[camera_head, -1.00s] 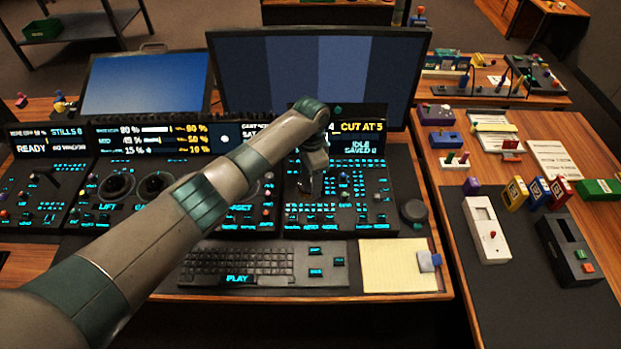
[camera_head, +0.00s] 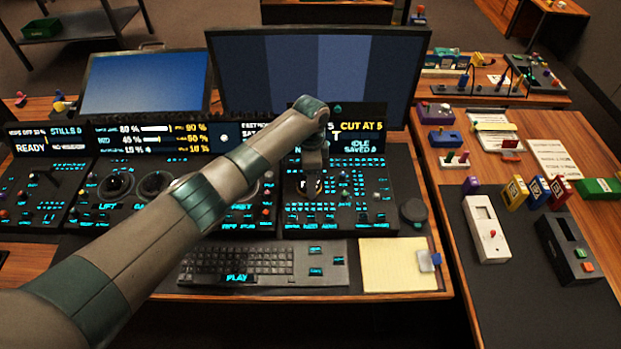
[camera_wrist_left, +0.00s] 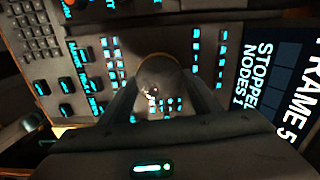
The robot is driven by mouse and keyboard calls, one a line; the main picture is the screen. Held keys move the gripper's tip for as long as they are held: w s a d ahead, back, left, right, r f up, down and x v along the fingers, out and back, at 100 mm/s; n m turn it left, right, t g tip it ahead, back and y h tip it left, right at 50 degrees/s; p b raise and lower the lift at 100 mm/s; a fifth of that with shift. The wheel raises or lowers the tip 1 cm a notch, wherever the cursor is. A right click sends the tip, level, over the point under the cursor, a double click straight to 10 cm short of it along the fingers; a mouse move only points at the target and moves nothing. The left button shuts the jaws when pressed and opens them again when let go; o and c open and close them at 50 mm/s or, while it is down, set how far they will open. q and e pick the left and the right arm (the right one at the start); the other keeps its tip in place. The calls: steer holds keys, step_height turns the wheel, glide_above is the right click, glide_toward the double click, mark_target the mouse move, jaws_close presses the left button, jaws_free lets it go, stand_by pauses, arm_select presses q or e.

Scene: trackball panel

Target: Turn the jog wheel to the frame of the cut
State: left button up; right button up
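The jog wheel (camera_head: 308,187) is a dark round knob on the right console panel, partly hidden by my gripper. In the left wrist view the knob (camera_wrist_left: 158,78) shows between and beyond my fingertips. My left gripper (camera_head: 313,165) is above it, pointing down; in the wrist view its fingers (camera_wrist_left: 162,98) are spread, with lit panel buttons visible between them, and seem clear of the knob. The console display (camera_head: 362,127) reads "CUT AT 5", with a 5 beside my wrist; the wrist view display (camera_wrist_left: 288,90) shows "FRAME 5". My right gripper is not in view.
A large monitor (camera_head: 395,75) stands behind the console. A keyboard (camera_head: 235,263) and yellow pad (camera_head: 395,265) lie in front. A dark round knob (camera_head: 413,212) is at the panel's right. The side table (camera_head: 590,150) holds several small devices.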

arm_select(q)
steer(key=o, duration=0.4)
steer(key=shift+r, duration=0.1)
steer(key=shift+r, duration=0.1)
step_height(320, 180, up, 17)
steer(key=b, duration=0.3)
steer(key=shift+b, duration=0.3)
steer(key=shift+r, duration=0.15)
